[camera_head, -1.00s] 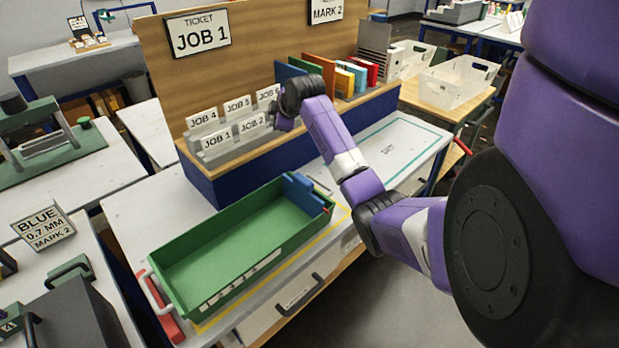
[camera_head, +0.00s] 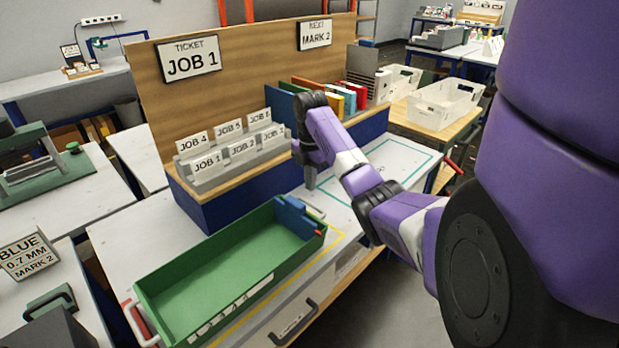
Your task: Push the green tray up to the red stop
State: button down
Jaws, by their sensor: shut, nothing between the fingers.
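The green tray (camera_head: 222,272) lies long and empty on the near part of the bench. A blue block (camera_head: 298,217) sits at its right end. A red bar (camera_head: 146,324), which looks like the red stop, is at the tray's left end beside a white handle. The tray partly hides it, so I cannot tell whether they touch. My gripper (camera_head: 310,182) points down past the tray's right end, beyond the blue block and apart from it. Its fingers are small and dark here; they look shut and empty.
A card rack (camera_head: 230,160) on a blue-fronted ledge stands close behind my gripper and the tray. Folders (camera_head: 330,95) and white bins (camera_head: 445,100) are farther right. The bench top marked by a teal outline (camera_head: 395,160) is clear.

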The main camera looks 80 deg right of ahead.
aim_at(293, 201)
notch_tip(293, 201, down, 5)
jog(key=shift+p, duration=0.3)
jog(key=shift+w+a+r+p, duration=0.1)
jog(key=shift+w+a+p, duration=0.4)
jog(key=shift+a, duration=0.35)
jog(key=shift+w+a+p, duration=0.25)
jog(key=shift+w+a, duration=0.35)
jog(key=shift+a, duration=0.25)
jog(key=w+a+p, duration=0.1)
jog(key=a, duration=0.1)
jog(key=shift+w+a+r+p, duration=0.1)
jog(key=shift+w+a+p, duration=0.2)
jog(key=shift+w+p, duration=0.1)
jog(key=shift+w+a, duration=0.1)
jog(key=shift+a, duration=0.1)
jog(key=shift+d, duration=0.1)
